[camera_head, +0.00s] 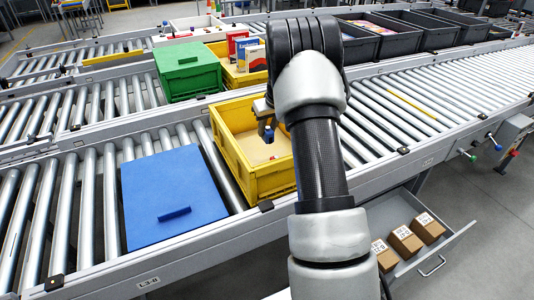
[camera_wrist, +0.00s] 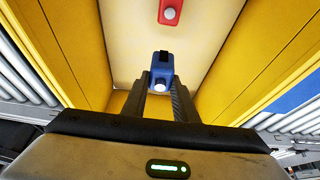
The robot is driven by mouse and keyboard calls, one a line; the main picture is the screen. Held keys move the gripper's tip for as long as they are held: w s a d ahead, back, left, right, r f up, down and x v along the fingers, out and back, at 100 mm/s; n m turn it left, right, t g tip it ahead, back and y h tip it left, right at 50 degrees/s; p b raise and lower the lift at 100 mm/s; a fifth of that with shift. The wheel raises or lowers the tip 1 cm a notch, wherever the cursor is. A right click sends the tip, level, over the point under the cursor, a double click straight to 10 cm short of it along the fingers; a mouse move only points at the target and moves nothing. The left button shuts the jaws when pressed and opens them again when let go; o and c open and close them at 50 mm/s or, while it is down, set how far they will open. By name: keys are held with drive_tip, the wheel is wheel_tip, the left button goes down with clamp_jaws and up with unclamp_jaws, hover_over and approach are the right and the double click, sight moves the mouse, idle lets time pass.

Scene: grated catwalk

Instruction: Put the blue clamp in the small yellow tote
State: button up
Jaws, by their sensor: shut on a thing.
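The blue clamp (camera_wrist: 161,66) is held between the two fingers of my gripper (camera_wrist: 160,88) in the wrist view, a white round part facing the camera. In the head view the clamp (camera_head: 267,134) hangs below my gripper (camera_head: 264,108), over the inside of the front yellow tote (camera_head: 272,183). The gripper is shut on it. The tote has a pale floor, and its yellow walls (camera_wrist: 255,50) flank the gripper in the wrist view. How high the clamp hangs above the floor is hard to tell. My arm covers the tote's right side in the head view.
A red item (camera_wrist: 171,11) with a white round part lies on the tote floor. A blue panel (camera_head: 170,185) with a raised blue bar lies left of the tote. A green crate (camera_head: 188,72) and a yellow tote with boxes (camera_head: 236,80) stand behind.

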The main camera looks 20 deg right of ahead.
wheel_tip(320, 180, down, 8)
drive_tip(key=shift+r+b, duration=0.1)
drive_tip(key=shift+b, duration=0.3)
drive_tip(key=shift+f, duration=0.25)
drive_tip(key=o, duration=1.1)
drive_tip(key=shift+r, duration=0.1)
drive_tip(key=shift+r, duration=0.1)
